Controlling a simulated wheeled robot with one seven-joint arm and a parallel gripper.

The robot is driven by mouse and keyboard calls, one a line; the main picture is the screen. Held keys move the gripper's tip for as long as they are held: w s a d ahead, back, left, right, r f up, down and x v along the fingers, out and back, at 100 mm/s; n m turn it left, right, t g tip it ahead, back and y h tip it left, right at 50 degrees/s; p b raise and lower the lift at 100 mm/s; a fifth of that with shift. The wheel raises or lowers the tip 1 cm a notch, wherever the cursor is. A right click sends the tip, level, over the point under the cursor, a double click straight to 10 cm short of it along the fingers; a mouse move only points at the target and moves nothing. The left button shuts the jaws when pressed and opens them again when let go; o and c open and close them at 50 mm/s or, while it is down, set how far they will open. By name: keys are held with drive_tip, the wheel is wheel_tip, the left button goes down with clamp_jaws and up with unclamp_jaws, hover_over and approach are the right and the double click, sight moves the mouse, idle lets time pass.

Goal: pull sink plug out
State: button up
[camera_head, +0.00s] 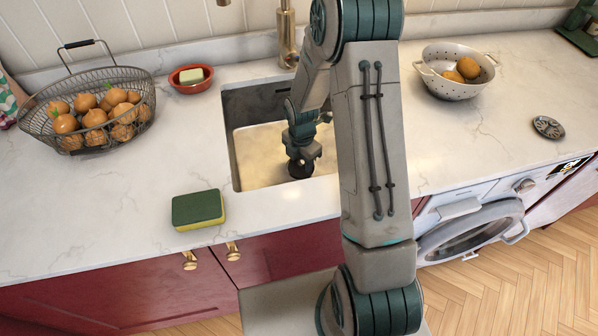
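The sink (228,140) is set into the white counter and has a pale yellowish bottom or cloudy water in it. My gripper (302,160) points down into the sink, right of its middle. A dark round thing (300,170), which looks like the sink plug, is right below the fingertips. The gripper covers its upper part. The fingers are small and dark here, so I cannot tell whether they are open or shut on it, or whether it sits in the drain.
A brass faucet (287,35) stands behind the sink. A wire fruit basket (60,108), red soap dish (191,87) and green sponge (198,210) lie left. A colander (445,85) and round metal strainer (548,127) are right. An appliance door (475,230) hangs open below.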

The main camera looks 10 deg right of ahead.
sight(301, 165)
drive_tip(key=c, duration=0.8)
drive_tip(key=shift+c, duration=0.2)
drive_tip(key=shift+r, duration=0.1)
wheel_tip(301, 165, up, 21)
drive_tip(key=p, duration=1.5)
drive_tip(key=shift+p, duration=0.4)
